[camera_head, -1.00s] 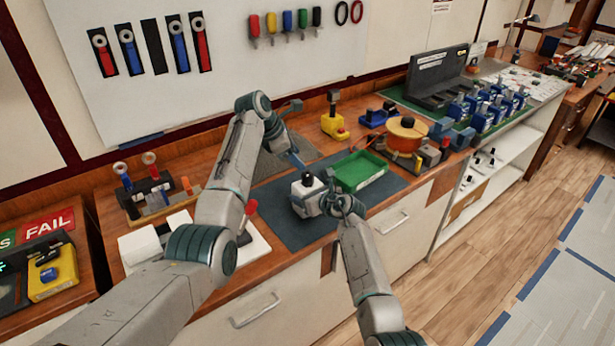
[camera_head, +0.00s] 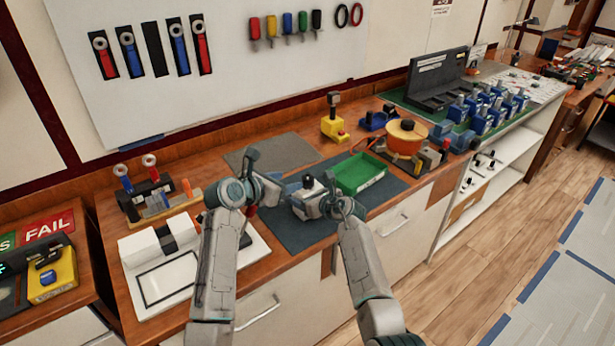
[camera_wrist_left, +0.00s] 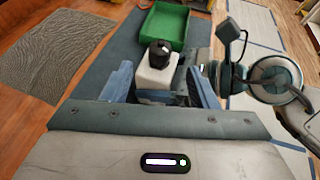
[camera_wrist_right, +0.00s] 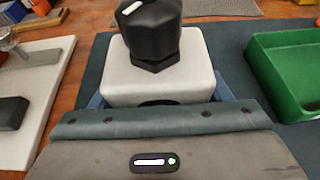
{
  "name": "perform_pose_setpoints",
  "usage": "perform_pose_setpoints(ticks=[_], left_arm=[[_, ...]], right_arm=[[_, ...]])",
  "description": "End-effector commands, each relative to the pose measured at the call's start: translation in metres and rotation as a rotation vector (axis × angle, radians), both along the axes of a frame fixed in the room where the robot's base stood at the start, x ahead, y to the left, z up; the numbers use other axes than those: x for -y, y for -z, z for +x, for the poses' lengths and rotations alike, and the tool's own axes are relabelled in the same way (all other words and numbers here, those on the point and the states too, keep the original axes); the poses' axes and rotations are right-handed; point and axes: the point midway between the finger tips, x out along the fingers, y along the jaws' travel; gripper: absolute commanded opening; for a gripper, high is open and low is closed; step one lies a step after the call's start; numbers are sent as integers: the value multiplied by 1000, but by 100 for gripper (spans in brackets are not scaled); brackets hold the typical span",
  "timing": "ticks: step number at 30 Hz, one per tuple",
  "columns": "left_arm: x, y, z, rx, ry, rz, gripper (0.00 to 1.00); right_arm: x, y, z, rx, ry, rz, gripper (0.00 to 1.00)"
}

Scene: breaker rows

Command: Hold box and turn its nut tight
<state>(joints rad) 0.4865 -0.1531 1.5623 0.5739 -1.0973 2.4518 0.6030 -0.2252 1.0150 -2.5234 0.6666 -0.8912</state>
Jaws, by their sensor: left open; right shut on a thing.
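The white box (camera_wrist_right: 160,70) stands on the dark mat, with a black nut (camera_wrist_right: 152,25) on its top that has a white mark. It also shows in the head view (camera_head: 303,197) and in the left wrist view (camera_wrist_left: 157,78). My right gripper (camera_head: 335,206) is shut on the box from its near right side. My left gripper (camera_head: 285,189) is open at the left of the box. In the left wrist view its two blue fingers (camera_wrist_left: 160,85) stand apart on either side of the box. Whether they touch it I cannot tell.
A green tray (camera_head: 362,173) stands right behind the box on the dark mat (camera_head: 300,238). A white board (camera_head: 165,280) lies to the left. An orange spool (camera_head: 407,135) stands at the right. A grey mat (camera_head: 290,150) behind is bare.

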Motion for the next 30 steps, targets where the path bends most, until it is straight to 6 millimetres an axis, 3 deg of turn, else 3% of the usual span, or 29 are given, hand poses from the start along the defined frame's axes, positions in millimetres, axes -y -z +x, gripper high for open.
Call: perform_pose_setpoints(ticks=[9, 15, 30], left_arm=[[38, 23, 44, -3, 4, 0, 54], [53, 34, 63, -1, 4, 2, 54], [61, 39, 72, 0, 2, 2, 54]], right_arm=[[0, 0, 0, 0, 0, 0, 34], [0, 0, 0, 0, 0, 0, 34], [0, 0, 0, 0, 0, 0, 34]])
